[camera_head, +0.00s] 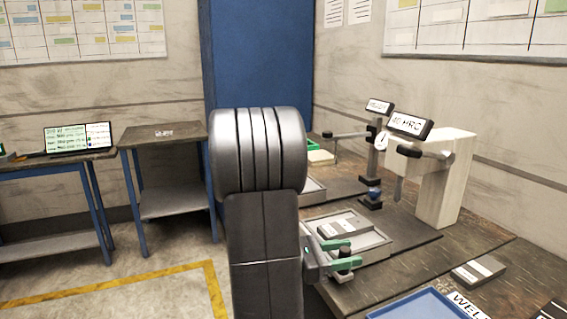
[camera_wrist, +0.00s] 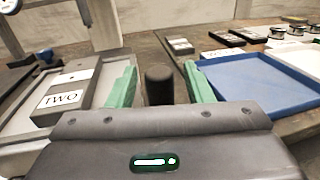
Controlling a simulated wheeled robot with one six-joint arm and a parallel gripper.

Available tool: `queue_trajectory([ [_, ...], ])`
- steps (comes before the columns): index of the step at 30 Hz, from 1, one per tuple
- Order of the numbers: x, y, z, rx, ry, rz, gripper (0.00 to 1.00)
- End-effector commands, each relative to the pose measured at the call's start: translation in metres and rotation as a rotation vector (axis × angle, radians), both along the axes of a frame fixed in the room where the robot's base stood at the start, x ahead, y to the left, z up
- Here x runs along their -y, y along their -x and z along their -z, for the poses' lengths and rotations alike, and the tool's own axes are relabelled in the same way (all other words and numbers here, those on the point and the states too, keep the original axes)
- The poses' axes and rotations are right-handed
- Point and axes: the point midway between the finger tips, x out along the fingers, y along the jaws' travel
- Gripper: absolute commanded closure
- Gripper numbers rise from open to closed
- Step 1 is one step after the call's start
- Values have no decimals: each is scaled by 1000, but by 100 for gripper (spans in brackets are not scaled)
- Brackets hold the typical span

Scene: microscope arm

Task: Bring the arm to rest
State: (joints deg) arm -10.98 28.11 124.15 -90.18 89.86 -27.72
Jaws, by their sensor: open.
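My gripper (camera_head: 343,254) is at the right side of my grey arm, low over the workbench. Its two green fingers are apart, and in the wrist view my gripper (camera_wrist: 162,70) is open. A short dark upright knob (camera_wrist: 158,86) stands between the fingers, with a visible gap on each side. In the head view the knob (camera_head: 344,279) is partly covered by the fingers. A stand with a dark horizontal arm (camera_head: 347,135) rises at the back of the bench.
A grey tray (camera_wrist: 22,125) holding a block labelled TWO (camera_wrist: 64,98) lies left of the gripper. A blue tray (camera_wrist: 255,84) lies to the right. A grey block (camera_head: 478,271) sits on the bench. My arm hides part of the bench. Two side tables stand left, with floor between.

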Motion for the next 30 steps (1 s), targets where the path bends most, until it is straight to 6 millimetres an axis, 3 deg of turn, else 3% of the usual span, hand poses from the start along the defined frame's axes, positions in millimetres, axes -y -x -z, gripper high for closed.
queue_trajectory([
  [30, -117, 23, 0, -1, 0, -6, 53],
])
